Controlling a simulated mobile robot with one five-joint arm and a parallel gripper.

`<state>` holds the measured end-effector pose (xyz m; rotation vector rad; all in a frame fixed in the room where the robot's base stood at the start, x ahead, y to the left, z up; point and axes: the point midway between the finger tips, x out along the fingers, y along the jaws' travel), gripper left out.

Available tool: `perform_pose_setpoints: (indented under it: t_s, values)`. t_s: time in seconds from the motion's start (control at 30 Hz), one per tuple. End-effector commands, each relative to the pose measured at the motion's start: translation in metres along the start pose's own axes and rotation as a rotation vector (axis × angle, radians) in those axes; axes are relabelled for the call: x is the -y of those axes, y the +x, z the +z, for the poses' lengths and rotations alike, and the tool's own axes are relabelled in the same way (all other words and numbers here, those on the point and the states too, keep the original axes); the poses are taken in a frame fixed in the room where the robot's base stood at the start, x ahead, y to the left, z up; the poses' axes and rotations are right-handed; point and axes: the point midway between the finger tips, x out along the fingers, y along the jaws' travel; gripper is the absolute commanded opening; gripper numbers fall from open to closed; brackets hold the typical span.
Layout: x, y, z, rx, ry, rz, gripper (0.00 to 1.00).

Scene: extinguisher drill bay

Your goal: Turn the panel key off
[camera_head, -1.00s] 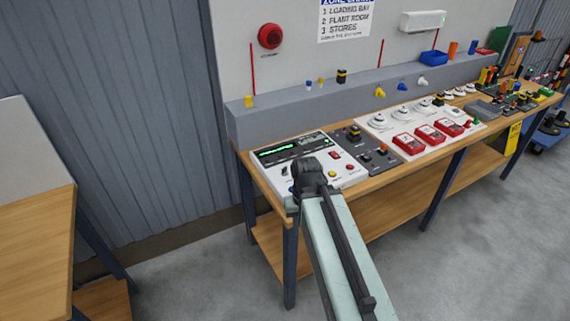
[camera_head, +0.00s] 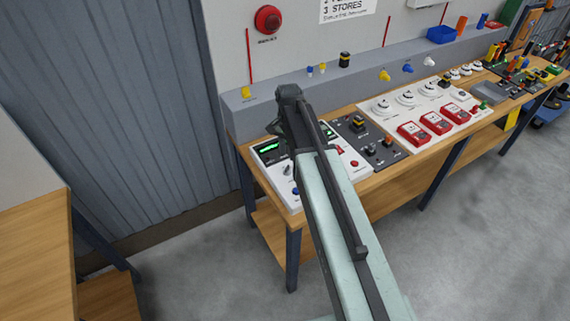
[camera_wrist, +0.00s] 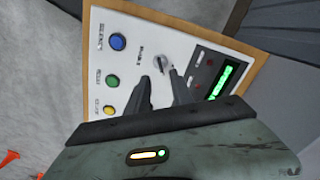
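The white control panel (camera_head: 282,182) lies at the near left end of the workbench. In the wrist view the panel (camera_wrist: 128,62) carries a silver key switch (camera_wrist: 162,63) between the coloured buttons and the green-lit display. My gripper (camera_wrist: 158,77) is open, with a gap between its two dark fingers. The fingertips lie just below the key in the picture, and nothing is between them. I cannot tell their height above the panel. In the head view my gripper (camera_head: 282,110) is over the panel's back part, and my arm hides much of the panel.
Blue (camera_wrist: 117,42), green (camera_wrist: 112,81) and yellow (camera_wrist: 110,109) buttons line one side of the panel. A dark switch plate (camera_head: 368,140) and a white board with red call points (camera_head: 436,122) lie to the right. A grey ledge (camera_head: 240,122) runs behind.

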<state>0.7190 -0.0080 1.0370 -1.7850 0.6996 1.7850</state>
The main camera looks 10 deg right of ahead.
Motion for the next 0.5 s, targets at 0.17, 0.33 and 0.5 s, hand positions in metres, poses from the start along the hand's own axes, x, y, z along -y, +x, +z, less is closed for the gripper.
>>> perform_pose_setpoints:
  t_s: [0.17, 0.33, 0.5]
  values:
    - [0.002, 0.035, 0.002, 0.0, -0.005, 0.0, 0.27]
    - [0.003, 0.064, 0.003, 0.0, -0.008, 0.0, 0.27]
    - [0.004, 0.072, 0.004, 0.0, -0.009, 0.0, 0.27]
